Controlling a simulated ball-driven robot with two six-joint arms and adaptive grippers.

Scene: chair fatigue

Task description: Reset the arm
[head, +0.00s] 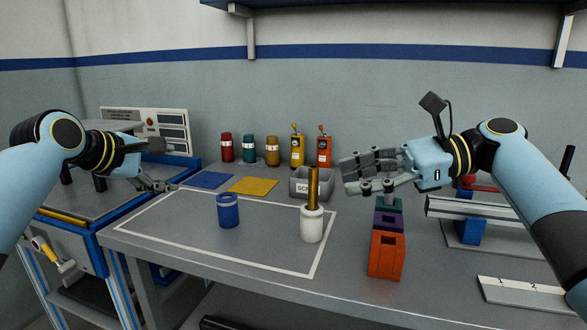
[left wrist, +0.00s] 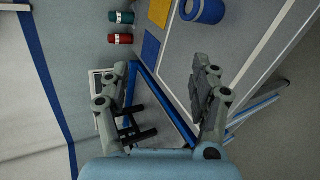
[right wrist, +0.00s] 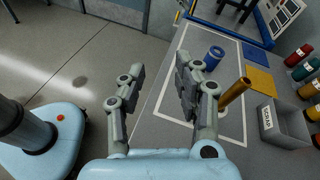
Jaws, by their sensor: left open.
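My left gripper (head: 162,168) hangs over the left end of the table with its fingers apart. In the left wrist view (left wrist: 163,85) nothing is between the fingers. My right gripper (head: 368,172) is raised over the right part of the table, above and behind a stack of coloured blocks in the head view. In the right wrist view (right wrist: 160,85) its fingers stand apart and empty. A blue hollow cylinder (head: 228,212) stands inside the white outline. A white cylinder (head: 312,226) with an upright gold rod (head: 313,185) stands near the outline's right side.
Orange (head: 385,257) and purple (head: 388,221) blocks stand below my right gripper. A grey scrap bin (head: 300,186), blue (head: 208,180) and yellow (head: 252,186) sheets and several bottles line the back. A metal rail fixture (head: 470,212) and numbered plate (head: 520,294) lie right. The outlined area's left is clear.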

